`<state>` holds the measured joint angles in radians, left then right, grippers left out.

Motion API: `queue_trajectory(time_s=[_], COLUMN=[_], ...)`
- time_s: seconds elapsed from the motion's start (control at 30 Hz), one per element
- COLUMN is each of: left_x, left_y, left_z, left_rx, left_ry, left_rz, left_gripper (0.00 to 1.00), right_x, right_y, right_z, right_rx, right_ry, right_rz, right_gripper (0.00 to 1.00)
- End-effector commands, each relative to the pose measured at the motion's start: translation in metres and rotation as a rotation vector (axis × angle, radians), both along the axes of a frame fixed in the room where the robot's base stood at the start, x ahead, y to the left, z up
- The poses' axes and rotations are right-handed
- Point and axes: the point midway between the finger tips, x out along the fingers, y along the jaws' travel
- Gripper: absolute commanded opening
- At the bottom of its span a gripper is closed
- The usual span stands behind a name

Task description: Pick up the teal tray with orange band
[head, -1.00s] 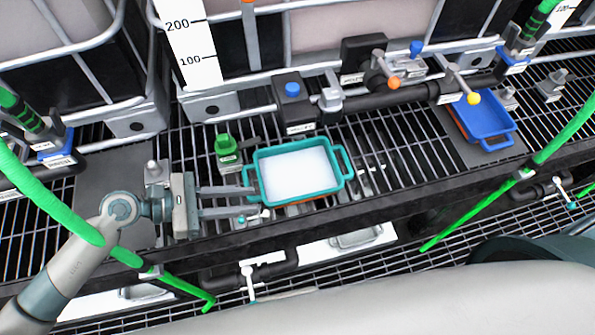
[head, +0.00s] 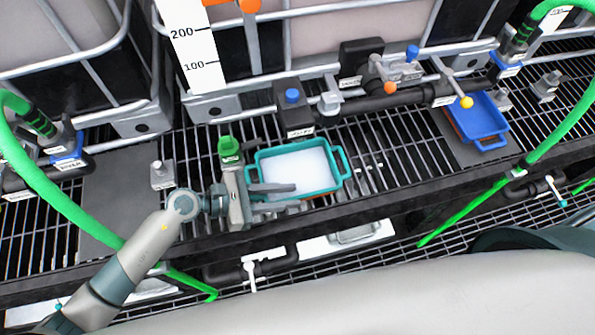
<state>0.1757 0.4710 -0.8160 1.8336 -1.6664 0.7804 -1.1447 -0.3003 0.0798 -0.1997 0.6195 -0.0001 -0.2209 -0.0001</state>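The teal tray (head: 335,183) with a pale, white-looking inside sits on the dark grating, left of centre. It has a handle at its right end. Its left end and near left corner are partly hidden by my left gripper (head: 285,197). That gripper comes in from the left. One grey finger crosses over the tray's near left inside, and the other lies lower, along the near side. The fingers look apart, and I see no clear grip on the tray. Its orange band barely shows under the near rim. My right gripper is not in view.
A green-capped valve (head: 229,149) stands just left of the tray. A blue-capped black block (head: 293,112) and a dark pipe (head: 385,98) lie behind it. A blue tray (head: 480,117) sits at right. Green hoses (head: 50,195) cross left and right.

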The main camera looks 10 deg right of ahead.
Motion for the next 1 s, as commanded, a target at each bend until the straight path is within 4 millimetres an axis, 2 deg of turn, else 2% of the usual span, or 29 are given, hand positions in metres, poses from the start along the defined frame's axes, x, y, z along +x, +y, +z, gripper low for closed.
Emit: queue_trajectory(time_s=[0.27, 0.47, 0.7, 1.0], left_x=[0.0, -0.001, -0.001, 0.0], left_y=[-0.002, -0.017, -0.043, -0.049], left_z=[0.0, -0.001, -0.012, -0.017], left_rx=[-0.001, -0.002, -0.001, 0.0], left_ry=[0.001, 0.002, 0.002, 0.0], left_rz=[0.0, -0.001, 0.0, 0.0], left_gripper=[0.25, 0.25, 0.25, 0.25], right_x=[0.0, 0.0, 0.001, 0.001], right_y=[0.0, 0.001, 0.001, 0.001], right_z=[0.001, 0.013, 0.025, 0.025], right_rx=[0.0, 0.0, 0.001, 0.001], right_ry=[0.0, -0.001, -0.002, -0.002], right_rz=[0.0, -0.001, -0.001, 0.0], right_gripper=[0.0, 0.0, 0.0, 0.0])
